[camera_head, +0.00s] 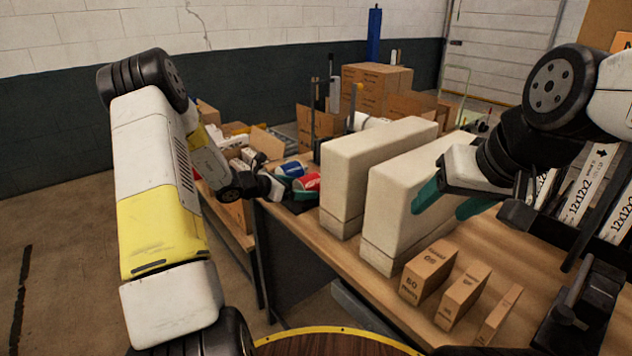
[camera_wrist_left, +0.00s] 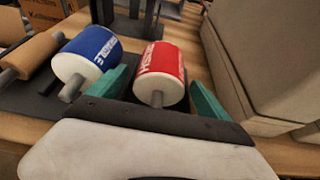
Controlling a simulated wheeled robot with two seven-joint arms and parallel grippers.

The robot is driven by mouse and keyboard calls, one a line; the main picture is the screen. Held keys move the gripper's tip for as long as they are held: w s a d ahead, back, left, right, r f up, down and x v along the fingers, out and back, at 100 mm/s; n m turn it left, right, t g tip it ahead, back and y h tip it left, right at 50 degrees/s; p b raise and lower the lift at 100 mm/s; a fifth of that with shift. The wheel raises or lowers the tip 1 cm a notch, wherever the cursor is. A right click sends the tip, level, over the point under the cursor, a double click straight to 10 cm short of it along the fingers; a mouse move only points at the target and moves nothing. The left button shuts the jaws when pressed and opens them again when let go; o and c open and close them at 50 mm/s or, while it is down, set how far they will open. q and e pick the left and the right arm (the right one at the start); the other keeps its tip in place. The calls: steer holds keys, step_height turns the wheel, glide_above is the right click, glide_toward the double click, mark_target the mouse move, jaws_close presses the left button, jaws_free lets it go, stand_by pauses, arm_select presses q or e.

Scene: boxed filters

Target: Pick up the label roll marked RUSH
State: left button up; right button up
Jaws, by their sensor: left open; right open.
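The red label roll (camera_wrist_left: 160,70) has white lettering that appears to read RUSH, partly turned away. It lies on a dark holder (camera_wrist_left: 30,110) with its grey spindle end towards my left gripper (camera_wrist_left: 160,92). That gripper is open, one teal finger on each side of the red roll's near end; contact cannot be told. In the head view the red roll (camera_head: 308,183) is just right of my left gripper (camera_head: 280,189). A blue roll (camera_wrist_left: 87,54) with white lettering lies left of it. My right gripper (camera_head: 450,203) is open and empty above the table's right part.
Two tall cream boxes (camera_head: 375,160) stand right of the rolls, one close beside the red roll. A brown roll (camera_wrist_left: 28,56) lies left of the blue one. Small brown cartons (camera_head: 428,270) stand at the table's front edge. Stacked cardboard boxes (camera_head: 375,88) are behind.

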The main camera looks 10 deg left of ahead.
arm_select(q)
steer(key=shift+x, duration=1.15)
steer(key=shift+r, duration=0.1)
jaws_close()
